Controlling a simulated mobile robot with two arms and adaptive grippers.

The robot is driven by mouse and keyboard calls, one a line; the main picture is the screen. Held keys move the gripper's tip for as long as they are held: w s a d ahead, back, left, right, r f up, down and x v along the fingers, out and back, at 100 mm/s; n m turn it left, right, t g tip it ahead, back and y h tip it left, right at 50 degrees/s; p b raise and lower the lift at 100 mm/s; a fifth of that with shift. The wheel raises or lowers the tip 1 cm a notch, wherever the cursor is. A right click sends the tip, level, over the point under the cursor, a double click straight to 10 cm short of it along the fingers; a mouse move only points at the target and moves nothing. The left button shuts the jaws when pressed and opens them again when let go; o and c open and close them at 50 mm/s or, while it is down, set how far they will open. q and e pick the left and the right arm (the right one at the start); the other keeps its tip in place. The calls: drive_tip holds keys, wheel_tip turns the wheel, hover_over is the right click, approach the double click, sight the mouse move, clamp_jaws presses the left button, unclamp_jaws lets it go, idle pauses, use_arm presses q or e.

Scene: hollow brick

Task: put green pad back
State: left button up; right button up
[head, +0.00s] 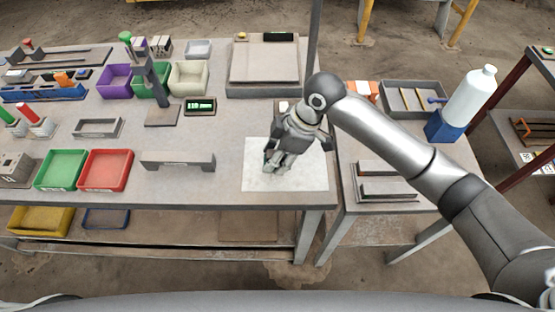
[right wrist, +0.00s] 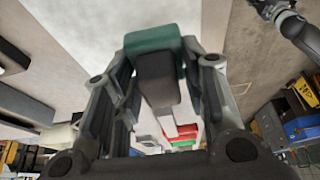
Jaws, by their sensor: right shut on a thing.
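My right gripper (head: 269,168) is shut on the green pad (right wrist: 154,40), a green block with a dark grey body, seen between the fingers in the right wrist view (right wrist: 158,85). In the head view only a sliver of green (head: 265,157) shows at the fingers. The gripper is low over a pale square sheet (head: 308,178) at the table's front right corner. I cannot tell whether the pad touches the sheet. A dark arm end, perhaps my left gripper (right wrist: 272,10), shows at the top right of the right wrist view; its jaws are unclear.
A side table on the right holds two low grey holders with reddish (head: 385,168) and greenish (head: 388,190) edges, a grey tray (head: 415,85) and a white bottle (head: 470,95). Left of the sheet stand a grey bridge-shaped block (head: 178,160), a red tray (head: 105,170) and a green tray (head: 61,170).

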drive_tip(key=shift+w+d+f, duration=0.1)
drive_tip(key=shift+w+f, duration=0.2)
drive_tip(key=shift+f, duration=0.1)
wheel_tip(320, 180, down, 3)
drive_tip(key=shift+w+p, duration=0.1)
drive_tip(key=shift+p, duration=0.55)
drive_tip(key=shift+f, duration=0.3)
drive_tip(key=o, duration=0.9)
drive_tip(key=shift+r, duration=0.25)
drive_tip(key=b+v, duration=0.1)
drive_tip(key=v, duration=1.1)
drive_tip(key=shift+f, duration=0.1)
